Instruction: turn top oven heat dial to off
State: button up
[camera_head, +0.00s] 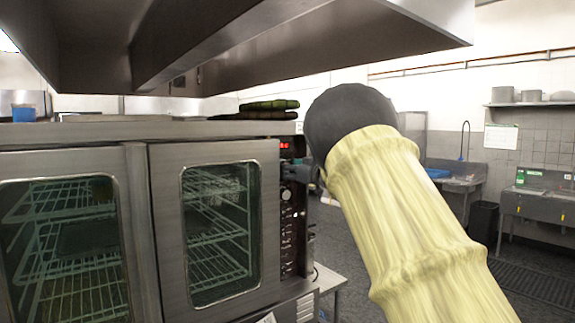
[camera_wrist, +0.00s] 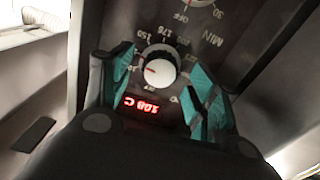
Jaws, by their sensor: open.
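The heat dial (camera_wrist: 155,68) is a round white-capped knob with a red mark, on the oven's dark control panel. It sits next to a lit red display (camera_wrist: 142,104), which appears upside down in the wrist view. My gripper (camera_wrist: 162,76) is open, with one teal-padded finger on each side of this dial. A gap shows between dial and pads; I cannot tell how deep the fingers reach. In the head view my gripper (camera_head: 297,172) is at the upper panel, just below the red display (camera_head: 284,146), and hides the dial there.
The steel oven (camera_head: 140,160) has two glass doors showing wire racks. A second dial (camera_wrist: 200,3), marked MIN, is partly cut off in the wrist view. More knobs (camera_head: 287,195) run down the panel. A hood (camera_head: 250,40) hangs above; dark green items (camera_head: 268,105) lie on top.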

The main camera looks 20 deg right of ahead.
jog(key=shift+p+x, duration=0.3)
jog(key=shift+x, duration=0.7)
jog(key=c, duration=1)
jog(key=shift+n+b, duration=0.35)
jog(key=shift+n, duration=0.05)
